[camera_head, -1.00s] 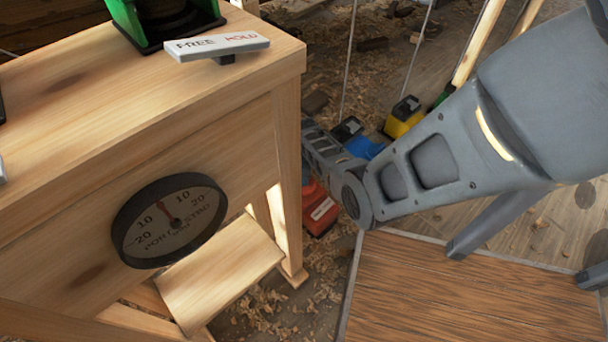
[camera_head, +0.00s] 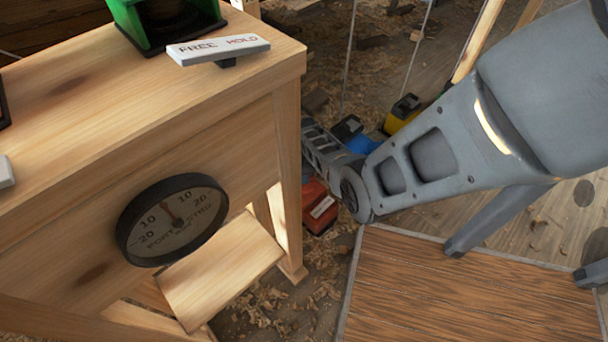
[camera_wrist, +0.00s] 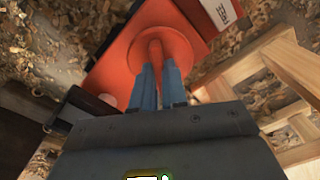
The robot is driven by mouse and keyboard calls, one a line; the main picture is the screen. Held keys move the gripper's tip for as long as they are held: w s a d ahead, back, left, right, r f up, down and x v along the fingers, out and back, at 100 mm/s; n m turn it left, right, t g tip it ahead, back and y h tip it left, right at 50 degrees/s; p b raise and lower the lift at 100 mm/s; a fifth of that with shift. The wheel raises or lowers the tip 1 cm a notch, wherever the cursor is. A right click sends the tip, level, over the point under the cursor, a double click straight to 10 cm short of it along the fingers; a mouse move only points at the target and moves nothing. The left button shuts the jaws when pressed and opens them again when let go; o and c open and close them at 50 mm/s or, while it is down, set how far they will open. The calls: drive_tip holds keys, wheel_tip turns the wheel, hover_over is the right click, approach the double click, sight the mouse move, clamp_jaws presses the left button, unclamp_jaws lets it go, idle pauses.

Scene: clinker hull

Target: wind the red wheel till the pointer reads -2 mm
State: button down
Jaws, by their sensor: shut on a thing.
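The red wheel (camera_wrist: 158,58) is a round red-orange disc with a raised knob in the wrist view. My gripper (camera_wrist: 158,72) has its two blue fingers shut on that knob. In the head view my gripper's fingers and the wheel are hidden around the bench leg. The dial (camera_head: 172,220) is round, dark-rimmed and marked 10 and 20 on both sides, with "PORT" and "mm" lettering. I cannot read the exact millimetre.
A red box (camera_head: 318,207) with a white label sits beyond the bench leg (camera_head: 289,190); blue and yellow (camera_head: 402,115) units stand behind. A "FREE HOLD" plate (camera_head: 218,49) and green frame (camera_head: 168,22) are on the bench top. A wooden platform (camera_head: 470,290) lies at lower right.

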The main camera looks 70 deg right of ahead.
drive_tip(key=c, duration=1.2)
unclamp_jaws()
drive_tip(key=shift+o, duration=0.2)
drive_tip(key=shift+r+p, duration=2.2)
drive_tip(key=shift+r, duration=1.75)
drive_tip(key=shift+s, duration=0.1)
